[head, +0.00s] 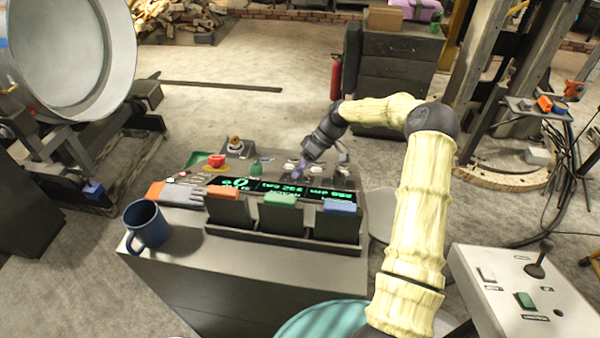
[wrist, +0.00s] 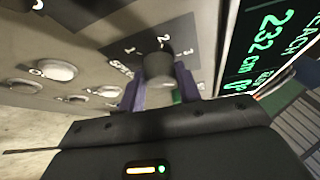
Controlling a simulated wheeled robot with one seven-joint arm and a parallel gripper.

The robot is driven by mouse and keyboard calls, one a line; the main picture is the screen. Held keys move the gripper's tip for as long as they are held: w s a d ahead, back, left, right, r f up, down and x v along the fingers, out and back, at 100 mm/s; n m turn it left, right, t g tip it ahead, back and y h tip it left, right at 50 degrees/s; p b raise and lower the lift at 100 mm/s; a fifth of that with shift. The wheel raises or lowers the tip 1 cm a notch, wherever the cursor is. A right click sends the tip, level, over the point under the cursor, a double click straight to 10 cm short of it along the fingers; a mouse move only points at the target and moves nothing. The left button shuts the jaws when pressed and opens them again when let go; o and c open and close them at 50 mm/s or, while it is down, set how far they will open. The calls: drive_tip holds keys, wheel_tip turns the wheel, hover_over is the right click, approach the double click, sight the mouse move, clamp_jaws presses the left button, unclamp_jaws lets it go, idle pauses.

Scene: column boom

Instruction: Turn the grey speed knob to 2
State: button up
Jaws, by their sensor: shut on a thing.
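The grey speed knob (wrist: 158,66) sits on the panel in the middle of the wrist view. Printed marks fan out around its far side, with a 2 above it and a 1 to its left. My gripper (wrist: 160,88) has one purple finger on each side of the knob and is shut on it. In the head view my gripper (head: 298,170) reaches down to the far part of the console; it hides most of the knob there. I cannot clearly make out a pointer line on the knob, so its setting is uncertain.
A green-lit display (head: 290,189) lies close beside the knob. Round pale buttons (wrist: 55,70) are on the panel's other side. A red mushroom button (head: 216,160), a blue mug (head: 146,225), a glove (head: 183,196) and coloured-top bins (head: 281,215) are also on the console.

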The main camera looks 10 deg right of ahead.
drive_tip(key=n+g+b, duration=0.1)
drive_tip(key=n, duration=0.1)
drive_tip(key=n+g+y+b, duration=0.1)
drive_tip(key=n+b, duration=0.1)
drive_tip(key=shift+w+d+f+n+y+b, duration=0.1)
drive_tip(key=shift+w+f+n+y+b, duration=0.1)
drive_tip(key=shift+f+n+y+b, duration=0.15)
drive_tip(key=shift+w+n+g+b, duration=0.1)
drive_tip(key=shift+n+g+b, duration=1)
drive_tip(key=shift+n, duration=0.55)
drive_tip(key=shift+r, duration=0.1)
drive_tip(key=o, duration=1)
drive_tip(key=shift+c, duration=0.2)
drive_tip(key=p+v, duration=0.3)
drive_tip(key=v, duration=0.4)
drive_tip(key=shift+w, duration=0.25)
